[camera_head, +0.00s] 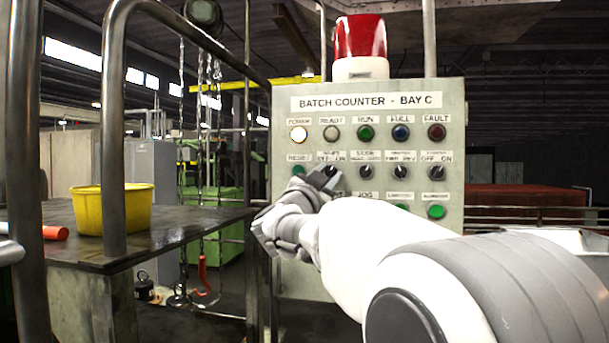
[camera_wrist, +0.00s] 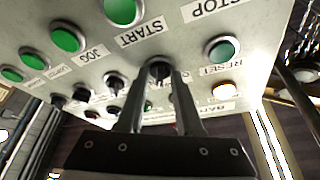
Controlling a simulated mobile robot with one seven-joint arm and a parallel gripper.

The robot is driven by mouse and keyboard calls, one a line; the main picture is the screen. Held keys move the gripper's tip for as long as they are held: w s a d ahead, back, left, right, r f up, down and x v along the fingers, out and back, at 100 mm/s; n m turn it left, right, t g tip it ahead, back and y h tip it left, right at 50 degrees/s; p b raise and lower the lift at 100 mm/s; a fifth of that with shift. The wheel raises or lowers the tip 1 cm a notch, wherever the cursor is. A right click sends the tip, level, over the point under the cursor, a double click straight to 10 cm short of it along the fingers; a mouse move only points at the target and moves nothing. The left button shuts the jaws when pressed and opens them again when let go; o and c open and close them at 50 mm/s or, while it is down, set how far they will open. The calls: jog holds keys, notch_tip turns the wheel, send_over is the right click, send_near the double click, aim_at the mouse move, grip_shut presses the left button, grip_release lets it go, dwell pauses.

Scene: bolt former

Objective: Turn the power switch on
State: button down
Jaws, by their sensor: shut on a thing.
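The grey control panel (camera_head: 284,190), labelled "BATCH COUNTER - BAY C", stands upright ahead of me. My gripper (camera_head: 325,180) is at its left part, at the black rotary switch (camera_head: 335,171) with an "OFF ON" label above it. The gripper partly hides this knob. In the wrist view, which sees the panel upside down, my gripper's fingers (camera_wrist: 158,100) are shut on the black knob (camera_wrist: 159,69). Which way the knob points is hard to tell. The POWER lamp (camera_head: 298,133) at the upper left glows warm white, and it also glows in the wrist view (camera_wrist: 225,90).
The green RESET button (camera_head: 298,170) is close left of my gripper. Several more black knobs, such as one at far right (camera_head: 436,172), and green buttons (camera_head: 436,212) share the panel. A metal rail post (camera_head: 114,130) and table with a yellow bucket (camera_head: 88,210) stand left.

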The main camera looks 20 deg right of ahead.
dwell(0.3)
jog(key=shift+r, duration=0.1)
jog(key=c, duration=0.6)
grip_release()
jog(key=b+v, duration=0.2)
jog(key=v, duration=1.5)
jog(key=shift+a, duration=0.25)
